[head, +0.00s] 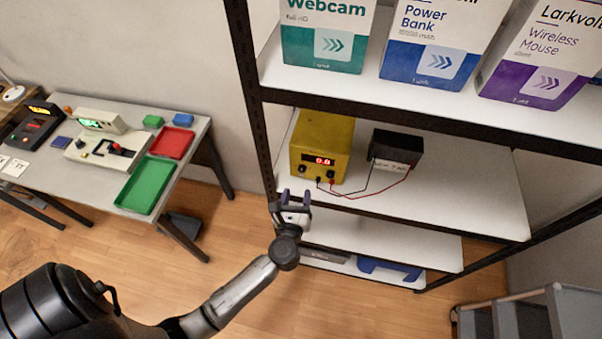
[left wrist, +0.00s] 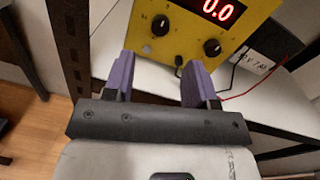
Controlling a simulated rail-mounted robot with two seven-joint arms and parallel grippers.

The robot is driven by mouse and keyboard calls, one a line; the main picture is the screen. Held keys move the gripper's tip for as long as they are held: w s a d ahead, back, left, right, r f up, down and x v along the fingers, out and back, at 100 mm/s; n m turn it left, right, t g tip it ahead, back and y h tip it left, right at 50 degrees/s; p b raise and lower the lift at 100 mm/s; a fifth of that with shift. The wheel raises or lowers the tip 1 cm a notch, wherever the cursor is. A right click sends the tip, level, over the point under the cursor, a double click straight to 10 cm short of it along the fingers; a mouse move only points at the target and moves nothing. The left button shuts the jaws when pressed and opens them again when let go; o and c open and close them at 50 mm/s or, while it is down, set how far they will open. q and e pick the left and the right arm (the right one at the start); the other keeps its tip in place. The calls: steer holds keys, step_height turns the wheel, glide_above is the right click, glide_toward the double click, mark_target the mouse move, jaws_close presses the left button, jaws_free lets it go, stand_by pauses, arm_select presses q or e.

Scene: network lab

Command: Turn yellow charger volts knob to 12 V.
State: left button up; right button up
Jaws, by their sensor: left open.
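The yellow charger (head: 322,146) stands on the middle shelf, its front facing me, with a red display reading 0.0 (left wrist: 218,10). Its front carries two black knobs, a left knob (left wrist: 160,25) and a right knob (left wrist: 212,47), each with a light pointer mark. I cannot read which one is the volts knob. My left gripper (head: 296,196) is open and empty, in front of and below the charger, apart from it. In the left wrist view its two purple fingers (left wrist: 158,82) stand wide apart below the knobs. My right gripper is not in view.
A black battery (head: 396,149) with a white label sits right of the charger, joined by red and black leads. A dark shelf post (head: 250,90) stands left of the charger. Boxes fill the shelf above. A bench with trays (head: 146,184) is at left.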

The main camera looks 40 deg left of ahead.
mark_target(302, 171)
arm_select(q)
steer(key=shift+p+x, duration=0.3)
steer(key=shift+x, duration=3.25)
steer(key=c, duration=0.9)
steer(key=shift+c, duration=0.2)
steer(key=shift+m, duration=0.3)
